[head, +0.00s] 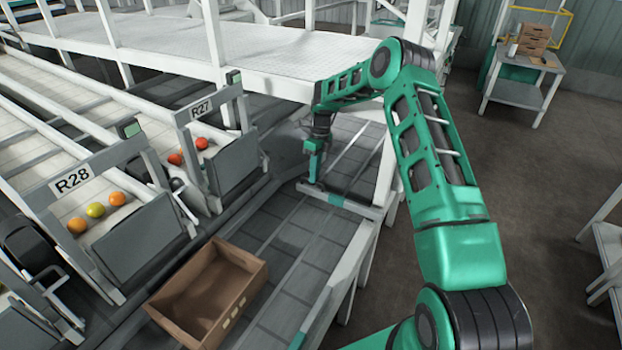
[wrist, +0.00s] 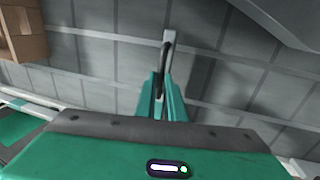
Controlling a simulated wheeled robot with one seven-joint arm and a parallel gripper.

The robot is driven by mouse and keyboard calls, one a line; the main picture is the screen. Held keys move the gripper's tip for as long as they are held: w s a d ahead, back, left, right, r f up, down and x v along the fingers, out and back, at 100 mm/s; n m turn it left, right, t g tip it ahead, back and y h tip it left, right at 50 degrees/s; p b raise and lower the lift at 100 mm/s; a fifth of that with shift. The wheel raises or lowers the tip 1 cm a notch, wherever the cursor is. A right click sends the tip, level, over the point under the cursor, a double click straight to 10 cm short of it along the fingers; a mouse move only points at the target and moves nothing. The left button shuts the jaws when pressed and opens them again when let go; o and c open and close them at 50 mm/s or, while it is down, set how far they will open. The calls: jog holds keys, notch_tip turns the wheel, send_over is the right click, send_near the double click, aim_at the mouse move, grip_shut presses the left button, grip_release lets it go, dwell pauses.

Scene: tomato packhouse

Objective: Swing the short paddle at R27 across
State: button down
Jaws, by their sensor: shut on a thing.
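The short paddle (head: 357,207) shows in the head view as a slim pale grey bar with a teal band. It lies across the grey tiled belt, just below my gripper (head: 313,178). My gripper points down at the paddle's left end. In the wrist view its teal fingers (wrist: 161,100) are shut on a slim upright piece with a pale face and dark edge, which I take to be the paddle's handle (wrist: 168,42). The gripper body hides the lower part of that view. The R27 sign (head: 201,108) stands to the left, above its lane end.
An open brown carton (head: 243,270) sits on the belt nearer me; it also shows in the wrist view (wrist: 28,48). The R28 sign (head: 73,181) and lane are at left, with fruit. A white frame post (head: 388,165) stands close right of my gripper.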

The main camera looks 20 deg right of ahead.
jog(key=shift+w+d+r, duration=0.15)
jog(key=shift+w, duration=0.2)
jog(key=c, duration=1.8)
grip_release()
jog(key=shift+c, duration=0.2)
jog(key=shift+s, duration=0.1)
jog(key=v, duration=1)
jog(key=shift+r, duration=0.25)
jog(key=shift+s, duration=0.1)
